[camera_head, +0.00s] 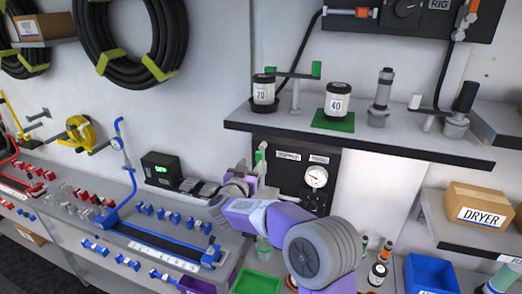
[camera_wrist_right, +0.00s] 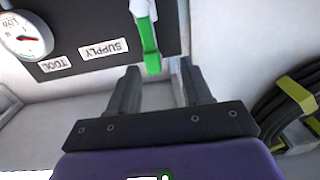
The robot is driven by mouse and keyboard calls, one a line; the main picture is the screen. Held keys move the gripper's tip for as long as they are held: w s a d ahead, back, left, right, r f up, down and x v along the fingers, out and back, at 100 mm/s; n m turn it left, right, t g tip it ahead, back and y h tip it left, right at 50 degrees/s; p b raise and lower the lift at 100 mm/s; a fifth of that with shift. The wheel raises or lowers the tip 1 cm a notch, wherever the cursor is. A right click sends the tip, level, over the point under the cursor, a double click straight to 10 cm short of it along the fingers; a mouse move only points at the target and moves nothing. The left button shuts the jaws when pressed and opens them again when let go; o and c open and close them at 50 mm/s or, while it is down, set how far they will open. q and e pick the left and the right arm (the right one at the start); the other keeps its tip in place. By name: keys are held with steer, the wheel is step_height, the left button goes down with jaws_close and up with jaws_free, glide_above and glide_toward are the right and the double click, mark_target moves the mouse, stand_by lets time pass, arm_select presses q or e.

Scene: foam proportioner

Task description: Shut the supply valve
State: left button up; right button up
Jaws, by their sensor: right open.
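The supply valve has a green lever (camera_head: 260,155) at the left edge of the dark panel (camera_head: 296,183), which bears a SUPPLY label (camera_wrist_right: 103,49). In the right wrist view the green lever (camera_wrist_right: 151,55) hangs from a white stem and points toward my gripper. My right gripper (camera_wrist_right: 163,82) is open, with its fingertips on either side of the lever's free end and a gap on both sides. In the head view my right gripper (camera_head: 257,172) is in front of the valve, partly hidden by my wrist. My left gripper is not in view.
A shelf (camera_head: 370,143) with pots juts out above the panel. A black box with a green display (camera_head: 160,169) stands to the left. A blue bin (camera_head: 430,275) is at lower right.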

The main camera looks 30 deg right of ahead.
mark_target(258, 154)
steer(key=shift+d+r+m+g+h, duration=0.3)
steer(key=shift+d+r+m+h, duration=0.1)
steer(key=shift+d+r, duration=0.5)
steer(key=p+x, duration=0.1)
steer(key=x, duration=0.4)
steer(key=shift+w+p, duration=0.2)
steer(key=shift+p, duration=0.1)
steer(key=shift+w+d, duration=0.45)
steer(key=shift+d, duration=0.05)
jaws_close()
